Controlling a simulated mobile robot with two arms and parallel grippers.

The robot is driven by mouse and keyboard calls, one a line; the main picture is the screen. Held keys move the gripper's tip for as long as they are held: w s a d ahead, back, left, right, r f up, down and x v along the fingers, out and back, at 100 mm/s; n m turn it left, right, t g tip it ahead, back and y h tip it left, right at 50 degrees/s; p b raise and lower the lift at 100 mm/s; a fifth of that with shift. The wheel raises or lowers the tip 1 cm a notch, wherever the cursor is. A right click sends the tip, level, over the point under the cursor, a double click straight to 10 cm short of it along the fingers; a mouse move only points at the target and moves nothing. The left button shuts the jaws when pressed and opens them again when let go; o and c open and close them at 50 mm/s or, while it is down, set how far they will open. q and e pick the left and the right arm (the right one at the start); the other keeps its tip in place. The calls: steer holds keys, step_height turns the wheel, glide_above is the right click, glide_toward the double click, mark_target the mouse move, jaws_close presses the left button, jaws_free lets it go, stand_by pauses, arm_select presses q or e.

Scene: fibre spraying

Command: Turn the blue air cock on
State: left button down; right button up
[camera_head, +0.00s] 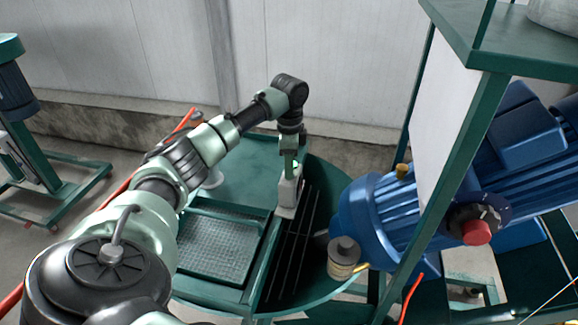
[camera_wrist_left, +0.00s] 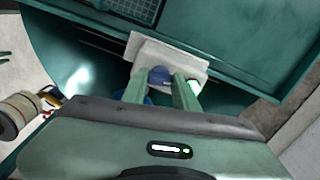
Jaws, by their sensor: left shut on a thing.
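The blue air cock (camera_wrist_left: 160,78) shows in the left wrist view as a small blue part on a pale block (camera_wrist_left: 170,55). My left gripper (camera_wrist_left: 163,86) has one green finger on each side of it and is shut on it. The fingers hide part of the cock. In the head view my left gripper (camera_head: 290,172) points down at the pale block (camera_head: 287,197), which stands at the edge of the green machine top. I cannot make out the cock itself there. My right gripper is in neither view.
The green machine top (camera_head: 235,165) has a mesh tray (camera_head: 215,248) to the left and dark slots beside the block. A blue motor (camera_head: 378,215), a grey cylinder (camera_head: 343,255) and a green frame (camera_head: 450,180) with a red knob (camera_head: 477,232) stand to the right.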

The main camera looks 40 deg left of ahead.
arm_select(q)
steer(key=shift+m, duration=1.1)
steer(key=c, duration=1.1)
jaws_free()
steer(key=shift+d, duration=0.1)
steer(key=shift+w+r+b, duration=0.1)
steer(key=shift+r+b, duration=0.2)
steer(key=shift+r, duration=0.05)
step_height(320, 180, up, 6)
steer(key=shift+r+b, duration=0.15)
steer(key=shift+b, duration=0.95)
steer(key=shift+r, duration=0.4)
steer(key=shift+f, duration=0.1)
